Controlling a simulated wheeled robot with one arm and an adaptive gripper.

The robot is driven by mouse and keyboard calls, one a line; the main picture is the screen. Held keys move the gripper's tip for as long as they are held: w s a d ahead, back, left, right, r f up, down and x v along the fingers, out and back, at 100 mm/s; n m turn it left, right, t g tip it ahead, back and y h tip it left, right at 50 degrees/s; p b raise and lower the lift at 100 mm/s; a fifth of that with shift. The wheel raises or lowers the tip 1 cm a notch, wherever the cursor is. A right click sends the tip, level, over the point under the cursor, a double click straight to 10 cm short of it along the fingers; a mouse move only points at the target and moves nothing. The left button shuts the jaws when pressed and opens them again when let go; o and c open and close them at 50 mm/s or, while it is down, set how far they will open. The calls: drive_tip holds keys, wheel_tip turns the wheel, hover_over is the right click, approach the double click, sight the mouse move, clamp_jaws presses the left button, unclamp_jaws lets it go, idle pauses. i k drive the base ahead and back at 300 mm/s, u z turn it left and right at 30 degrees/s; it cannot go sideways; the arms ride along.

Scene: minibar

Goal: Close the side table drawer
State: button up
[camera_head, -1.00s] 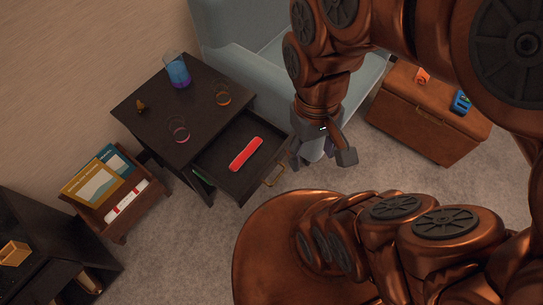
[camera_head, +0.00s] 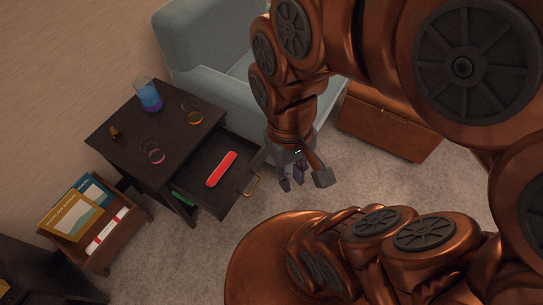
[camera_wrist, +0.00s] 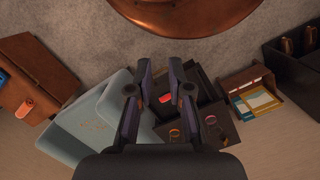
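The dark side table (camera_head: 125,122) stands at the left in the head view, and its drawer (camera_head: 232,194) is pulled well out toward the lower right. A red item (camera_head: 221,169) lies in the drawer. The brass handle (camera_head: 251,186) is on the drawer front. My gripper (camera_head: 304,182) hangs to the right of the drawer front, apart from the handle. In the wrist view my gripper (camera_wrist: 158,97) has its two fingers spread with nothing held, and the red item (camera_wrist: 165,97) shows between them.
A blue armchair (camera_head: 197,50) stands behind the table. A brown chest (camera_head: 390,130) is at the right. A rack of magazines (camera_head: 80,210) stands left of the table. Glasses and a blue bottle (camera_head: 148,95) are on the tabletop.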

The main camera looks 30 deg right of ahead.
sight(189, 182)
drive_tip(key=k, duration=0.3)
drive_tip(key=u, duration=1)
drive_tip(key=i, duration=0.65)
drive_tip(key=z, duration=1.05)
